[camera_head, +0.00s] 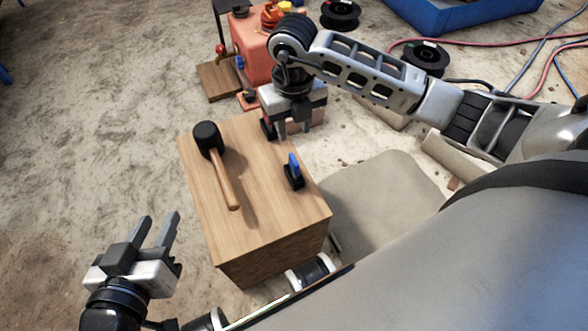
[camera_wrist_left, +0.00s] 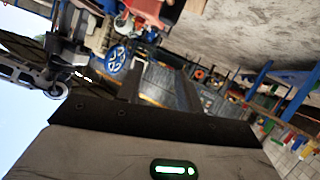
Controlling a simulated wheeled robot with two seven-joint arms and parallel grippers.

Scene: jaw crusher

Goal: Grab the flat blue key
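The flat blue key (camera_head: 294,164) stands upright in a small black holder (camera_head: 294,180) on the right part of a wooden block-like table (camera_head: 260,215). My right gripper (camera_head: 292,132) points down at the table's far right edge, beyond the key. Its fingers are apart, with nothing seen between them. Another small black piece (camera_head: 268,129) is beside it, partly hidden. My left gripper (camera_head: 157,226) is open and empty, left of the table's near end and away from the key. Its spread fingers also show in the left wrist view (camera_wrist_left: 160,88), where the key is not seen.
A mallet (camera_head: 224,178) with a black head lies on the table, left of the key. An orange machine (camera_head: 255,60) stands behind the table. Black spools (camera_head: 427,58) and cables lie at the back right. The floor at left is clear.

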